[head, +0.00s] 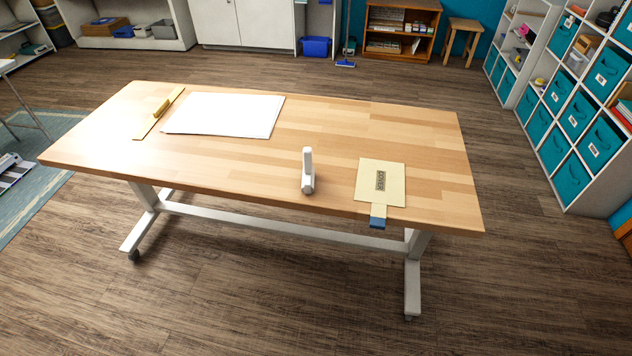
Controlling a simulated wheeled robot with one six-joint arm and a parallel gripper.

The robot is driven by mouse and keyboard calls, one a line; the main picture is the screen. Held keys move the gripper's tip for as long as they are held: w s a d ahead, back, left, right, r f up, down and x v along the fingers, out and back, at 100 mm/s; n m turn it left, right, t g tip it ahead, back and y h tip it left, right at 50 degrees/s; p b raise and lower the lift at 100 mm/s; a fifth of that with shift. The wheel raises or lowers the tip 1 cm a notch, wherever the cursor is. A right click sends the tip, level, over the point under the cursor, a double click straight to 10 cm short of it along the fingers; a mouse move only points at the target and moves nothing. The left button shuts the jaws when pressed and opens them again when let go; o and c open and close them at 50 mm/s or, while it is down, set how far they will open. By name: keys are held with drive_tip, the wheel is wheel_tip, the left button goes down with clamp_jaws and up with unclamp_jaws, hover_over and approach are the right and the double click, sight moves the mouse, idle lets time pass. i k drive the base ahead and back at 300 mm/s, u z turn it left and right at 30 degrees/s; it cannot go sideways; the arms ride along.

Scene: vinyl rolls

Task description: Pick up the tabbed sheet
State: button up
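The tabbed sheet (394,172) is a flat cream square lying near the right front edge of the wooden table (310,120). It has a dark printed label (380,181) in its middle. Its narrow tab ends in a blue tip (378,217) that sticks out past the table's front edge. My gripper is not in this view, so its place relative to the sheet cannot be told.
Shelves with teal bins (572,172) stand at right. Floor before the table is clear.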

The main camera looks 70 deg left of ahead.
sight(381, 183)
drive_tip(key=u, duration=1.4)
drive_tip(key=i, duration=1)
